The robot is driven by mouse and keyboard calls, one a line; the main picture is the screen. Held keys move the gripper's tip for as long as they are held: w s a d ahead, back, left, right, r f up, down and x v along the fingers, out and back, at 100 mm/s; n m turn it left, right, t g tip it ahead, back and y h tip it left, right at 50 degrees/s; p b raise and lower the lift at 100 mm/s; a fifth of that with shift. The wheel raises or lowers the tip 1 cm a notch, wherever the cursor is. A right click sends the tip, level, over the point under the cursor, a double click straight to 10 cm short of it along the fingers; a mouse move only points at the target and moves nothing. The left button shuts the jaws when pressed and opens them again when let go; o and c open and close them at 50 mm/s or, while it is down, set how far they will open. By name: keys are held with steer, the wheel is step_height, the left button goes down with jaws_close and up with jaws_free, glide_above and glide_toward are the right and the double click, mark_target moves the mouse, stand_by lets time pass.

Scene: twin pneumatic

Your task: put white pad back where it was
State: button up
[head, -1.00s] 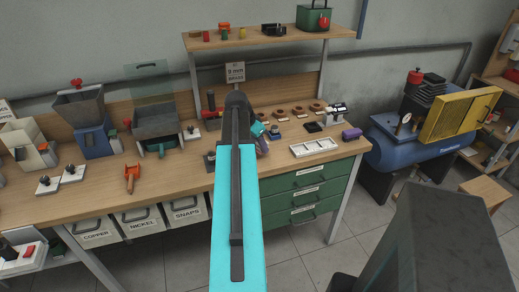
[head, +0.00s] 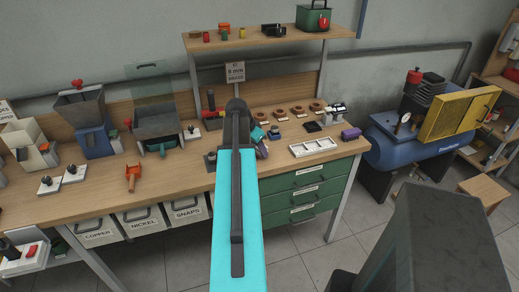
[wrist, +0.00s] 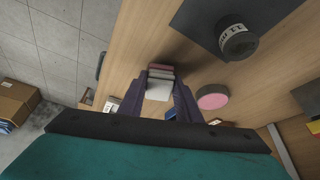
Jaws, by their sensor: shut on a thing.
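In the wrist view my gripper (wrist: 161,78) has its two dark purple fingers on either side of a small white pad (wrist: 158,92) and is shut on it. A pink and dark red layered piece (wrist: 160,70) shows just beyond the white pad, near the fingertips. I cannot tell whether the two touch. Wooden bench top lies below. In the head view my arm hides most of the gripper and the pad; only a teal and purple part of the gripper (head: 260,147) shows to the right of the arm, over the bench.
In the wrist view a round pink-topped piece (wrist: 212,100) stands right of the fingers, and a dark cylinder (wrist: 238,42) on a dark plate beyond it.

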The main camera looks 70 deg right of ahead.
steer(key=shift+f, duration=0.3)
steer(key=shift+f, duration=0.2)
steer(key=o, duration=1.1)
steer(key=shift+r, duration=0.15)
steer(key=b+v, duration=0.2)
steer(key=v, duration=1)
steer(key=shift+r, duration=0.1)
